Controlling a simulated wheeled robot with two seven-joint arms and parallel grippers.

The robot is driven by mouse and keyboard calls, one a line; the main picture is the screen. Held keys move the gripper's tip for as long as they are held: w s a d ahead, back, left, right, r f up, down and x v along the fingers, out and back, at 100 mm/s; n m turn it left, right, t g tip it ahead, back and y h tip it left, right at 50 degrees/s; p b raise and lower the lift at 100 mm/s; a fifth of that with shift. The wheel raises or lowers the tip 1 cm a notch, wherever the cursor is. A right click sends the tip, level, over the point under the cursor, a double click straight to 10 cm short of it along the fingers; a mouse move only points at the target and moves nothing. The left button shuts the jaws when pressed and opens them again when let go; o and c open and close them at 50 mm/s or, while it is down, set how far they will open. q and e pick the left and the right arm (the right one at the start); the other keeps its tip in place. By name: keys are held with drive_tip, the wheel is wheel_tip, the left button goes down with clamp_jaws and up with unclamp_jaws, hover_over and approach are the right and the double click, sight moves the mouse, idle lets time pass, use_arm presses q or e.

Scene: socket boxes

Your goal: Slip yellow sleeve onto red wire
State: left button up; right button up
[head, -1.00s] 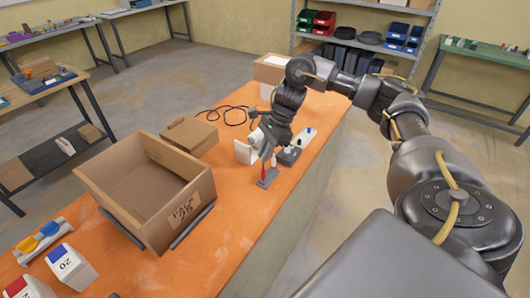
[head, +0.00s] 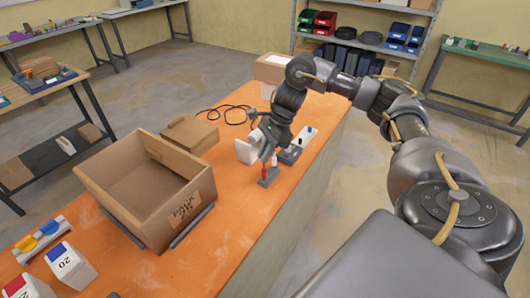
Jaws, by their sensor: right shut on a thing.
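The red wire (head: 265,172) shows as a short red upright bit at a small grey block (head: 268,179) on the orange bench. My right gripper (head: 268,160) points down right at the red wire, above the grey block. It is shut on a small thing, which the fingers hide. I cannot make out the yellow sleeve as a separate thing, nor whether anything is around the wire. My left gripper is out of view.
An open cardboard box (head: 150,190) stands to the left on the orange bench (head: 240,210). A closed carton (head: 188,133) and a black cable (head: 233,113) lie behind. A white block (head: 247,150) and a grey fixture (head: 290,154) are close to my right gripper.

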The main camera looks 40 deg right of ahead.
drive_tip(key=shift+f+b, duration=1)
drive_tip(key=shift+f, duration=0.3)
idle(0.4)
drive_tip(key=o, duration=1.2)
wheel_tip(320, 180, up, 8)
drive_tip(key=p, duration=0.7)
drive_tip(key=shift+f, duration=0.25)
